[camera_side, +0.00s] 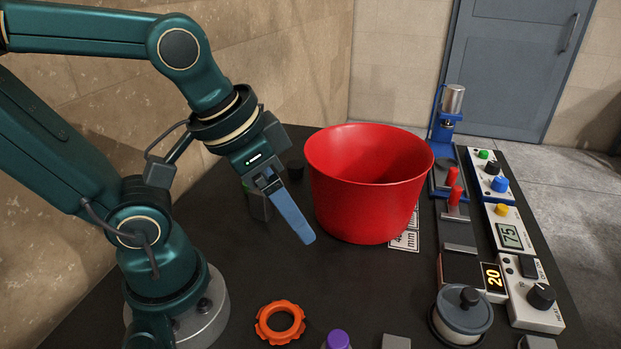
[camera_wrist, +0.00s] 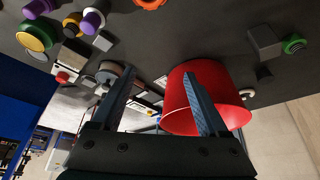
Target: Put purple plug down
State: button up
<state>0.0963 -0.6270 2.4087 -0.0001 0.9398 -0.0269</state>
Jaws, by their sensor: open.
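A purple plug (camera_side: 337,340) stands at the bottom edge of the side view, cut off by the frame. In the wrist view a purple-topped piece (camera_wrist: 92,21) stands at upper left, and a second purple piece (camera_wrist: 38,8) shows at the top left corner. I cannot tell for sure which is the task's plug. My gripper (camera_side: 303,237) is open and empty, pointing down beside the left of the red tub, apart from the purple plug.
The red tub (camera_side: 368,195) stands mid-table, close to my gripper. An orange ring (camera_side: 280,323) lies at the front. A grey lidded pot (camera_side: 462,316) and control panels (camera_side: 517,235) line the right side. The dark table between ring and tub is clear.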

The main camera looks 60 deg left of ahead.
jog(key=shift+s+a+f+n+t, duration=0.15)
jog(key=shift+a+n+t, duration=0.15)
jog(key=shift+a, duration=0.5)
jog(key=shift+c, duration=0.8)
